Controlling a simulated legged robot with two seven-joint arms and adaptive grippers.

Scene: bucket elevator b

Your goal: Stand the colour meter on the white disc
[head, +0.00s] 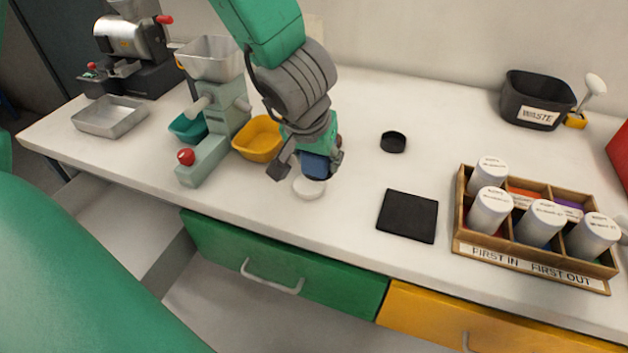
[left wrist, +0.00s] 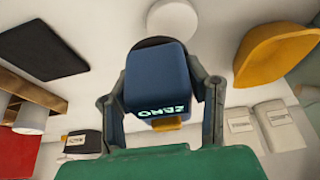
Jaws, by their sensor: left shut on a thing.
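The colour meter (head: 316,166) is a dark blue block. In the left wrist view the meter (left wrist: 158,82) shows light lettering on its face and a small yellow part. My left gripper (head: 308,164) is shut on it, with one finger on each side; these fingers also show in the left wrist view (left wrist: 160,95). The white disc (head: 309,188) lies on the worktop just below the meter in the head view, and partly shows behind the meter in the left wrist view (left wrist: 174,16). I cannot tell whether meter and disc touch. My right gripper is not in view.
A yellow bowl (head: 258,140) and a grey-green hopper machine (head: 215,105) stand close left of the gripper. A round black piece (head: 393,142) and a black mat (head: 408,216) lie to the right. A wooden rack (head: 459,215) with white-capped jars stands farther right.

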